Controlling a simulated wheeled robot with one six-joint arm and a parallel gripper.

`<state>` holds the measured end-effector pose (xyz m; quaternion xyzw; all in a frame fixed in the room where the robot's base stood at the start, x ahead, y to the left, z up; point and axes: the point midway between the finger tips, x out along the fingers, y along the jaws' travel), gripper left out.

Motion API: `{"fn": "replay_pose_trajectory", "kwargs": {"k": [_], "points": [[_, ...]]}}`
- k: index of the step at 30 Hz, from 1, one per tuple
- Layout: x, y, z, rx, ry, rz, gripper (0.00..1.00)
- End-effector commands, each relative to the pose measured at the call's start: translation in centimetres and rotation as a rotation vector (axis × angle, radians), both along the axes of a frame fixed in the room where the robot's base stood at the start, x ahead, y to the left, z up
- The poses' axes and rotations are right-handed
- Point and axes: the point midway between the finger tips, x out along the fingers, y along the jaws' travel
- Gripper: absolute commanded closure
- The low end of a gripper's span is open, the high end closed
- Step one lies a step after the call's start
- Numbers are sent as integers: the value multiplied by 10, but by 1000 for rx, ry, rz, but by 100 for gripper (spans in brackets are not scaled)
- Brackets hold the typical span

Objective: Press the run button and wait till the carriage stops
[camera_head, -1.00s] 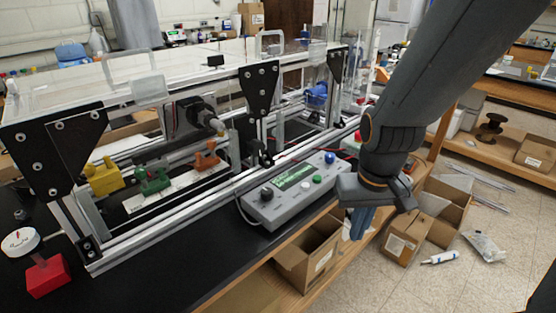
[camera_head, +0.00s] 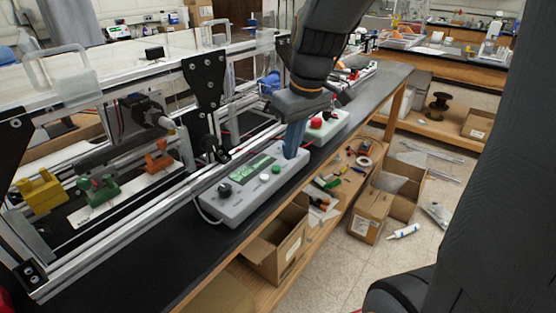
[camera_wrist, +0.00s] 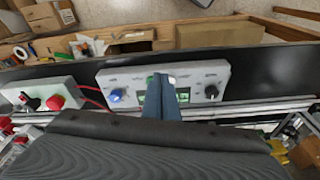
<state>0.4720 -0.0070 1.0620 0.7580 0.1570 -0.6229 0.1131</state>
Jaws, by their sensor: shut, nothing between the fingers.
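The grey control box (camera_head: 235,205) stands on the black bench along the extrusion frame. It carries a green button (camera_head: 275,169), a white button (camera_head: 264,177), a black knob (camera_head: 225,188) and a green display (camera_head: 253,167). In the wrist view a blue knob (camera_wrist: 116,95) shows on it; in the head view my gripper hides this knob. My gripper (camera_head: 291,154) is shut and empty, pointing down over the box's right end. In the wrist view its blue fingers (camera_wrist: 162,82) overlap the green and white buttons; I cannot tell whether they touch. I cannot tell which part is the carriage.
A second box with a red mushroom button (camera_head: 316,122) stands just right of the control box. Yellow (camera_head: 41,193), green (camera_head: 98,188) and orange (camera_head: 159,157) blocks sit in the frame. Open cardboard boxes (camera_head: 275,250) are below the bench's front edge.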

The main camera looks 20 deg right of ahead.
Motion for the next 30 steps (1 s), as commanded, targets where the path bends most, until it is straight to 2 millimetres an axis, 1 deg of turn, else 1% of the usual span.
{"fn": "replay_pose_trajectory", "kwargs": {"k": [1,4,6,10,18,22,26,30], "points": [[15,-2,18,6,-27,53,100],[31,-4,45,16,-62,154,100],[37,-4,57,20,-78,201,100],[41,-4,66,23,-90,238,100],[41,-4,65,22,-89,239,100],[42,-2,59,23,-88,239,100],[45,1,42,23,-84,240,100],[51,5,16,24,-82,239,100]]}}
